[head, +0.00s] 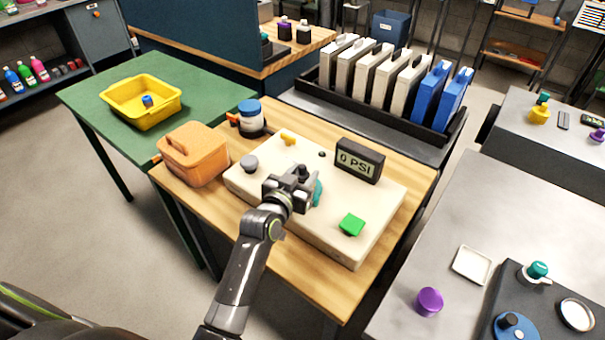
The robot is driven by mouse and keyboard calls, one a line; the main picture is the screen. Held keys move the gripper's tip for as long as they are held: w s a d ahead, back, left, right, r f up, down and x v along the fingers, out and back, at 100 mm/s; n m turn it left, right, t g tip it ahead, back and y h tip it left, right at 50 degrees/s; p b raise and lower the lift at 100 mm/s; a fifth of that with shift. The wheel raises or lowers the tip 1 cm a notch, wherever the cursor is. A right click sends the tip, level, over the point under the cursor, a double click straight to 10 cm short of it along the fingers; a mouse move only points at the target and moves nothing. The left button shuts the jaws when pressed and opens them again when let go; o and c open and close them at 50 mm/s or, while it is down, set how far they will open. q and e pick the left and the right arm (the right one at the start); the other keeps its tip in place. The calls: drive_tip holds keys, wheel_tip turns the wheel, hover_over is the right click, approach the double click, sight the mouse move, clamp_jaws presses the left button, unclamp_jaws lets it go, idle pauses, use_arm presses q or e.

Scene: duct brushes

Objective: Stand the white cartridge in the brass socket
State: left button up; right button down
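I cannot clearly identify the white cartridge or the brass socket in the head view. A small yellow fitting (289,139) sits at the back of a cream board (375,215). A white jar with a blue lid (250,116) stands behind the board, with an orange part at its left. My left gripper (304,182) is over the middle of the board, beside a teal piece (318,193) that it partly hides. I cannot tell whether its fingers are open or shut, or touch the teal piece. My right gripper is out of view.
The board also carries a grey knob (249,163), a green block (352,224) and a "0 PSI" display (360,160). An orange case (193,154) stands left of it. A black rack (425,134) holds several cream and blue slabs behind. A yellow tray (142,115) sits on the green table.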

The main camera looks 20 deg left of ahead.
use_arm(q)
drive_tip(key=shift+o, duration=1.2)
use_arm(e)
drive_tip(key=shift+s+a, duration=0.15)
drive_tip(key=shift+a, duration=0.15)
use_arm(q)
drive_tip(key=shift+r, duration=0.15)
drive_tip(key=shift+r+p, duration=0.35)
drive_tip(key=shift+r, duration=0.05)
drive_tip(key=b+v, duration=0.2)
drive_tip(key=v, duration=1)
drive_tip(key=shift+f, duration=0.25)
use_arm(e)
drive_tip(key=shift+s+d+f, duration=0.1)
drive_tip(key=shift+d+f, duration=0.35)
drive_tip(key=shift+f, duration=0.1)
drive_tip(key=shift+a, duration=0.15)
